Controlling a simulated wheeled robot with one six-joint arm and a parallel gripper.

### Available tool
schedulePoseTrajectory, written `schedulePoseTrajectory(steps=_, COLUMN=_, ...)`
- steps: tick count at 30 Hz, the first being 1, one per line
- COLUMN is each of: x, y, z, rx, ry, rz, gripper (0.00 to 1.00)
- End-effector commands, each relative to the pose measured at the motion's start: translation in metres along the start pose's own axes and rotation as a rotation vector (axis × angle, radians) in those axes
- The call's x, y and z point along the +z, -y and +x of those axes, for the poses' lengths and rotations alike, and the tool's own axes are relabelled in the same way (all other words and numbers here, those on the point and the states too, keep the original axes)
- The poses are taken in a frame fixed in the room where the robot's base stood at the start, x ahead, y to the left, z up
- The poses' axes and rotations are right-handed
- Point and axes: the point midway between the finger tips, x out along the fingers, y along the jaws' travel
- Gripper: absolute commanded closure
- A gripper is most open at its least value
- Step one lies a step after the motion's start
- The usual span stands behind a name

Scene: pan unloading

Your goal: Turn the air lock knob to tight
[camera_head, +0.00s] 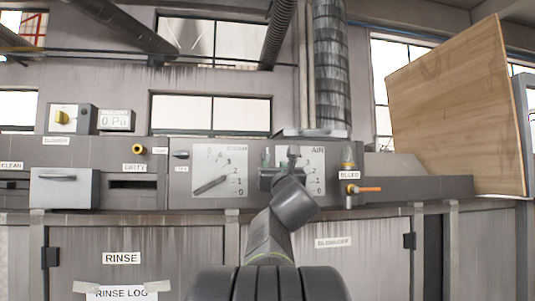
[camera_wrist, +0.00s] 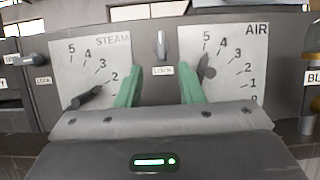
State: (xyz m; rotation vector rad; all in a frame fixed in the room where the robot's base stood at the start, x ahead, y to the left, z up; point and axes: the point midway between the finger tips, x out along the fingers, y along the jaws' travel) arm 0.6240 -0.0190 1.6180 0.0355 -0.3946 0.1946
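The air lock knob (camera_wrist: 160,45) is a small grey lever in the wrist view. It stands upright above a label reading LOCK (camera_wrist: 162,71), between the STEAM dial (camera_wrist: 75,60) and the AIR dial (camera_wrist: 240,45). My gripper (camera_wrist: 160,78) is open, its two green fingers apart and below the knob in the picture, one to each side, with nothing between them. Contact with the knob does not show. In the head view my gripper (camera_head: 288,157) is in front of the panel and covers the knob and part of the AIR dial (camera_head: 316,170).
The steam lock knob (camera_head: 181,155) lies sideways left of the STEAM dial. The AIR pointer (camera_wrist: 207,68) is close to the right finger. An orange-handled bleed valve (camera_head: 365,188) projects at right. A wooden board (camera_head: 460,110) stands far right. A box with a yellow knob (camera_head: 62,117) is left.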

Motion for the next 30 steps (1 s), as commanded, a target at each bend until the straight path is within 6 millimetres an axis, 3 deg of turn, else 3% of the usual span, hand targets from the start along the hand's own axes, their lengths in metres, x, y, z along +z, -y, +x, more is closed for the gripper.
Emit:
schedulePoseTrajectory(steps=6, x=0.003, y=0.0, z=0.048, rx=0.0, ry=-0.003, rz=0.002, gripper=0.65)
schedulePoseTrajectory(steps=15, x=0.003, y=0.001, z=0.095, rx=-0.002, ry=-0.002, rz=0.003, gripper=0.65)
schedulePoseTrajectory(steps=21, x=0.001, y=0.0, z=0.106, rx=-0.002, ry=-0.002, rz=0.002, gripper=0.65)
schedulePoseTrajectory(steps=30, x=-0.001, y=0.001, z=0.107, rx=-0.002, ry=-0.002, rz=0.002, gripper=0.65)
